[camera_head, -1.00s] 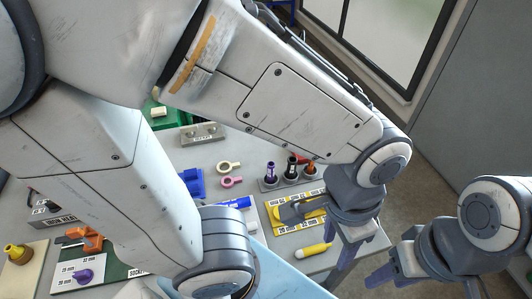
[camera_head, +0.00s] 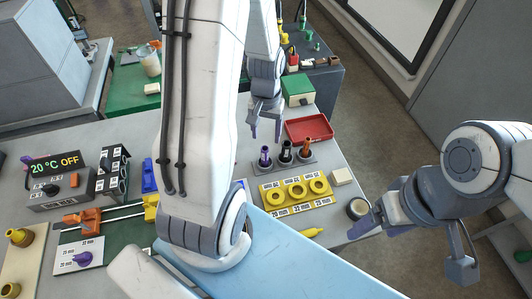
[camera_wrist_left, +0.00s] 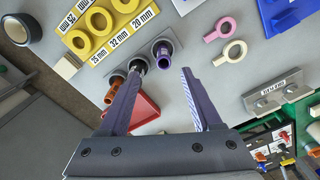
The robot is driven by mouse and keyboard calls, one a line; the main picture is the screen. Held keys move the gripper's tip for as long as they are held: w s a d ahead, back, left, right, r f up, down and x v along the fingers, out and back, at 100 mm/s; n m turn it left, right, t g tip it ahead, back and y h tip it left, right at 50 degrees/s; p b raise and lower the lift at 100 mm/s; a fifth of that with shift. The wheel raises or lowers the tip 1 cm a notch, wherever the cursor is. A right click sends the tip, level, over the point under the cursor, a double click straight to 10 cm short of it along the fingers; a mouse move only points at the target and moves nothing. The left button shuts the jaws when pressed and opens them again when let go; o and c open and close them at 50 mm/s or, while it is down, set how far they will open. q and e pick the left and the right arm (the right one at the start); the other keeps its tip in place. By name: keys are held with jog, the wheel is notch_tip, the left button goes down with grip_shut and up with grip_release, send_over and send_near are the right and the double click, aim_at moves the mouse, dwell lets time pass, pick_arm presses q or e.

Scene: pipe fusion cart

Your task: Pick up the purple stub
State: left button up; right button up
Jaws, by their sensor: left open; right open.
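The purple stub (camera_head: 265,154) stands upright in a grey rack (camera_head: 270,168), left of a black stub (camera_head: 286,151) and an orange-brown stub (camera_head: 305,149). In the left wrist view the purple stub (camera_wrist_left: 164,53) shows just beyond the fingertips, between their lines. My left gripper (camera_head: 266,133) is open and empty, fingers pointing down, near and behind the rack in the head view. My right gripper (camera_head: 367,218) is open and empty at the table's right edge, near a dark tape roll (camera_head: 357,208).
A yellow block with several rings (camera_head: 297,190) lies in front of the rack. A red tray (camera_head: 309,128) and a green box (camera_head: 298,90) are behind it. Another purple piece (camera_head: 82,258) sits on a labelled plate at left. A pink ring (camera_wrist_left: 229,27) lies on the table.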

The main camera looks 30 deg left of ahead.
aim_at(265, 148)
pick_arm(q)
notch_tip(265, 148, down, 5)
jog(key=shift+a+r, duration=0.1)
jog(key=shift+a+f+p, duration=0.1)
jog(key=shift+f+p, duration=0.5)
jog(key=shift+f, duration=0.05)
jog(key=shift+w+a+f+p, duration=0.15)
jog(key=shift+f+p, duration=0.15)
jog(key=shift+f, duration=0.7)
jog(key=shift+w+f+p, duration=0.1)
jog(key=shift+f+p, duration=0.15)
jog(key=shift+f, duration=0.7)
grip_shut()
